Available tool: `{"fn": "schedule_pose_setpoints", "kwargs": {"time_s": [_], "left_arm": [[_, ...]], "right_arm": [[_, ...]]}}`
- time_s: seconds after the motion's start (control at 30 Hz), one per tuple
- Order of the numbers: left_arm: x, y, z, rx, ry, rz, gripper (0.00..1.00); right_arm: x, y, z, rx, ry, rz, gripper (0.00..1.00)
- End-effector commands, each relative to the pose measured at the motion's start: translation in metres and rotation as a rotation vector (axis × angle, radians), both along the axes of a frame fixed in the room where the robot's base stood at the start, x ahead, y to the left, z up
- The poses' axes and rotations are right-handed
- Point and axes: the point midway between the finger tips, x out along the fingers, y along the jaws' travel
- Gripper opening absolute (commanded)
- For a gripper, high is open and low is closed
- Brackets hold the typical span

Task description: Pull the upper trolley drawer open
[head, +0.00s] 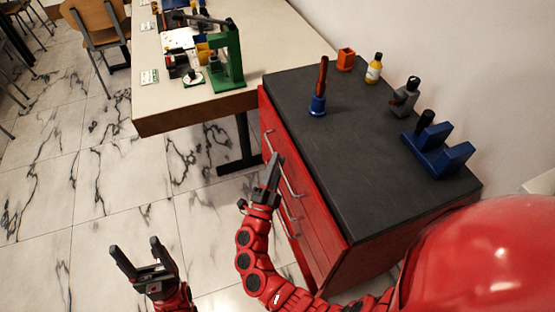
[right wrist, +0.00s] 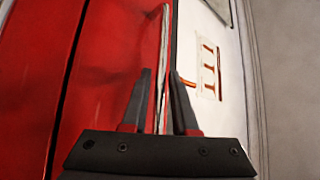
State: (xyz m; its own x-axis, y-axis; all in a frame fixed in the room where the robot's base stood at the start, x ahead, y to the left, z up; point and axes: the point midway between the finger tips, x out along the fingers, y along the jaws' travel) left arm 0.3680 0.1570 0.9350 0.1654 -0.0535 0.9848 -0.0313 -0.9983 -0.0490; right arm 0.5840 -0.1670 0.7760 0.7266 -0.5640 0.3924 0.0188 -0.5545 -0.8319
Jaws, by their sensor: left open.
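The red trolley (head: 335,240) stands at the right under a dark top. Its drawer front faces left, with an upper bar handle (head: 291,184) and a lower handle (head: 293,226). The upper drawer looks shut. My right gripper (head: 273,160) is at the upper handle. In the right wrist view, a thin handle bar (right wrist: 162,60) runs between the fingers of that gripper (right wrist: 160,75), against the red front (right wrist: 110,60). Small gaps show beside the bar, so the fingers look open around it. My left gripper (head: 133,252) is open and empty above the floor, left of the trolley.
On the trolley top (head: 330,150) stand a blue holder with a red handle (head: 319,90), an orange cup (head: 346,59), a bottle (head: 374,68) and a blue stand (head: 440,145). A table (head: 190,115) with a green press (head: 229,60) adjoins behind.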

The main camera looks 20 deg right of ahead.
Motion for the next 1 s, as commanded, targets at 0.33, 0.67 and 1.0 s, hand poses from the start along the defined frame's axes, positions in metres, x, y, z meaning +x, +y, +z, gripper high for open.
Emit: {"fn": "schedule_pose_setpoints", "kwargs": {"time_s": [0.33,0.67,1.0], "left_arm": [[-0.0001,0.0,0.0008,0.0,0.0,0.0,0.7],[-0.0001,0.0,0.0007,0.0,0.0,0.0,0.7],[0.0,0.0,0.0007,0.0,0.0,0.0,0.7]], "right_arm": [[0.005,-0.0039,0.0024,-0.001,0.001,0.0,0.27],[0.0049,-0.0038,0.0023,-0.001,0.001,0.0,0.0],[0.0048,-0.0037,0.0021,-0.001,0.001,0.0,0.0]]}}
